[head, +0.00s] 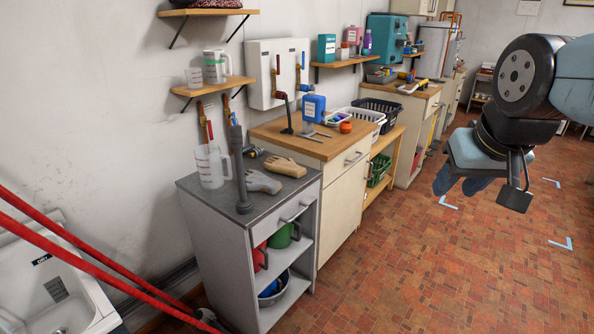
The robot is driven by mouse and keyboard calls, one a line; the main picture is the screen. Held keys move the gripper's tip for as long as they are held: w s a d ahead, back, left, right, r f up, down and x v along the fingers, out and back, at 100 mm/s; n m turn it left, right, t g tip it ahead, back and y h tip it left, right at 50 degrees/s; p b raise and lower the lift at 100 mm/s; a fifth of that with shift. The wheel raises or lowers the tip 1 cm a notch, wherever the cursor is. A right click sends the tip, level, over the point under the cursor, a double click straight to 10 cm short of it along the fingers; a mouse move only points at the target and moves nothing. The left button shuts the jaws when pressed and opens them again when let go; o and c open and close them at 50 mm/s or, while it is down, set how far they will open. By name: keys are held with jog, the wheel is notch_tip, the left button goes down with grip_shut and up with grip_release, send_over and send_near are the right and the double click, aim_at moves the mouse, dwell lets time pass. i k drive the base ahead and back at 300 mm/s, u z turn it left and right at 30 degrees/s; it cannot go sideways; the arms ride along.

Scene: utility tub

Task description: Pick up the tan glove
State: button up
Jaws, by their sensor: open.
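The tan glove (285,166) lies flat on the grey top of a low cabinet (199,188), towards its back right. A grey glove (263,181) lies just in front and to the left of it, close beside it. My gripper (480,186) hangs at the upper right of the head view, pointing down over the open floor. It is open, well to the right of the cabinet and apart from both gloves. I see nothing held in it.
A clear measuring jug (211,167) and an upright grey pipe (240,170) stand left of the gloves. Red hoses (95,266) cross the lower left. The tiled floor (420,275) is clear.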

aim_at(277, 165)
jog(key=u, duration=0.2)
jog(key=i, duration=0.9)
jog(key=z, duration=0.1)
